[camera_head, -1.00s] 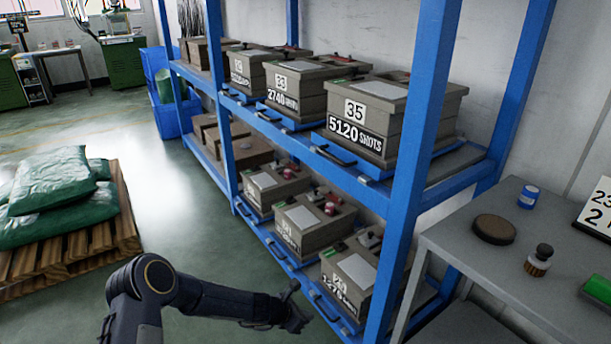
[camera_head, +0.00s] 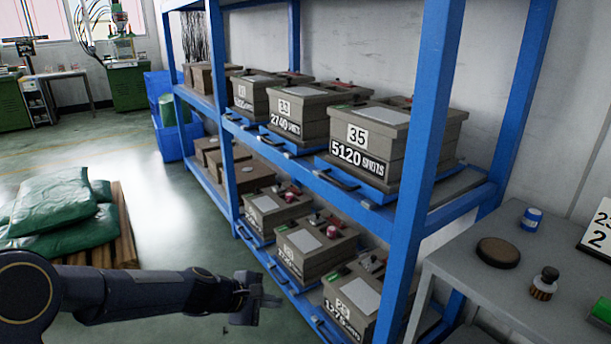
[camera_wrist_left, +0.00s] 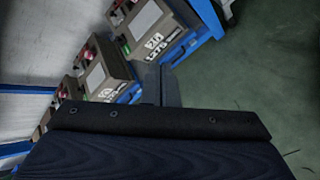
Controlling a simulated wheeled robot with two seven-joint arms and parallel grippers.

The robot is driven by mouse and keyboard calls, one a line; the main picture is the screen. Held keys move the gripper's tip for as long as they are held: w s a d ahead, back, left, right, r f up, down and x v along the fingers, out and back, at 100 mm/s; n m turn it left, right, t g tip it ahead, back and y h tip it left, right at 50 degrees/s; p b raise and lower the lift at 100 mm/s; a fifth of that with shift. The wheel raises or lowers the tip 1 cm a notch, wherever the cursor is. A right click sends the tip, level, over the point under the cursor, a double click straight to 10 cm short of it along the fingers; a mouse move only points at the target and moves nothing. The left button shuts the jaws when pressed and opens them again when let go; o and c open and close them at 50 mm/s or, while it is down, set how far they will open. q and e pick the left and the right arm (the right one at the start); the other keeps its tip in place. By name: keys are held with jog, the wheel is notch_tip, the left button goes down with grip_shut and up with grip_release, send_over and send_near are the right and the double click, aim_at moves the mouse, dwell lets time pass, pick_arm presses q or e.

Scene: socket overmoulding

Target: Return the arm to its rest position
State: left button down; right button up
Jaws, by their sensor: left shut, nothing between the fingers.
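My left arm comes in from the lower left in the head view, stretched across in front of the shelf. Its gripper (camera_head: 262,292) is shut and empty, in the air before the lower row of mould boxes. In the left wrist view the closed fingers (camera_wrist_left: 160,85) show as a dark strip, with floor to the right and numbered boxes to the left. Nothing is held. My right gripper is not in view.
A blue shelf (camera_head: 408,200) holds grey mould boxes, one marked 35 (camera_head: 365,150). A grey table (camera_head: 470,268) stands at right. Green sacks (camera_head: 55,215) lie on a wooden pallet (camera_head: 125,235) at left. Floor between pallet and shelf is clear.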

pick_arm(q)
jog(key=s+a+r+m, duration=0.4)
jog(key=s+r, duration=0.3)
jog(key=s+a+r+m+y, duration=0.15)
jog(key=s+a+m, duration=0.3)
jog(key=s, duration=0.75)
jog(key=s+a+m+y, duration=0.3)
jog(key=s+a+m, duration=0.15)
jog(key=s, duration=0.75)
notch_tip(320, 180, up, 27)
jog(key=p, duration=2.7)
jog(key=shift+s, duration=0.2)
jog(key=shift+d, duration=0.1)
